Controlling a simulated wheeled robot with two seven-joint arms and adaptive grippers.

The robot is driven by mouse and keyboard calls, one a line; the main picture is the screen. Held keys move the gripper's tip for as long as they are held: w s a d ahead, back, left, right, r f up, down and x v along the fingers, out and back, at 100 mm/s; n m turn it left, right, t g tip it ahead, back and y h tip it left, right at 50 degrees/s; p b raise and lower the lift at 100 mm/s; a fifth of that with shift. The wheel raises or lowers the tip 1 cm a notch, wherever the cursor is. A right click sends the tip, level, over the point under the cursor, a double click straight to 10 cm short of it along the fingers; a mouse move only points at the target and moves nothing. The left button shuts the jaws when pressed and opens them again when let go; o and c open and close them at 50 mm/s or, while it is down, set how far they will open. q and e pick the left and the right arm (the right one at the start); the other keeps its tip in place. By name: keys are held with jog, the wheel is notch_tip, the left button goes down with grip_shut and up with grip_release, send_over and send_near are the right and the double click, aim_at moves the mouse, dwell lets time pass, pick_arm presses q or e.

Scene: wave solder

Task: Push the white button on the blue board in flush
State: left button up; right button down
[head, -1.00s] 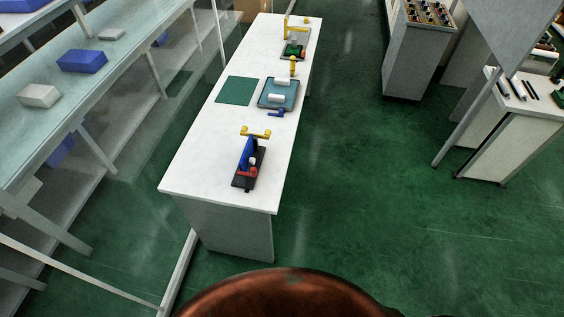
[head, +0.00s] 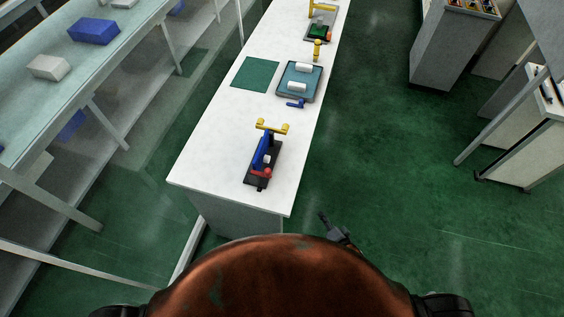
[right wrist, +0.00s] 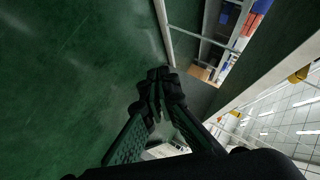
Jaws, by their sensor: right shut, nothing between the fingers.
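The blue board (head: 264,149) stands upright in a dark fixture (head: 256,180) near the front end of the white bench. A small pale spot on its face may be the white button (head: 268,159), but it is too small to tell how far it sticks out. My right gripper (head: 324,216) shows just past my body, below and to the right of the bench's front end, well apart from the board. It is shut and empty; in the right wrist view its fingertips (right wrist: 160,75) meet over green floor. My left gripper is not in view.
The white bench (head: 215,150) also bears a yellow-handled piece (head: 272,127), a blue tray (head: 284,93) with white rolls, a small blue item (head: 296,103) and a green mat (head: 254,74). Glass-topped shelving (head: 60,110) stands left. Open green floor lies right.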

aim_at(267, 159)
jog(key=w+a+r+m+t+y, duration=0.25)
jog(key=a+r, duration=0.25)
jog(key=r, duration=0.7)
jog(key=w+a+r+m+t+y, duration=0.1)
jog(key=w+a+r+y, duration=0.35)
jog(key=r, duration=0.75)
jog(key=shift+m+h, duration=0.25)
jog(key=shift+h, duration=0.55)
jog(key=x, duration=0.3)
jog(key=a+x, duration=0.1)
jog(key=x, duration=0.2)
jog(key=s+x, duration=0.1)
jog(key=x, duration=0.2)
jog(key=shift+s+a, duration=0.1)
jog(key=shift+a, duration=0.3)
jog(key=a, duration=0.3)
jog(key=shift+w, duration=0.4)
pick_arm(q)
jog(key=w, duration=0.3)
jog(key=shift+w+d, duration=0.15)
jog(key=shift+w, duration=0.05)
pick_arm(e)
jog(key=shift+w+a, duration=0.1)
jog(key=shift+a, duration=0.3)
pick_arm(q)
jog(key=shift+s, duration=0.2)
pick_arm(e)
jog(key=shift+a, duration=0.1)
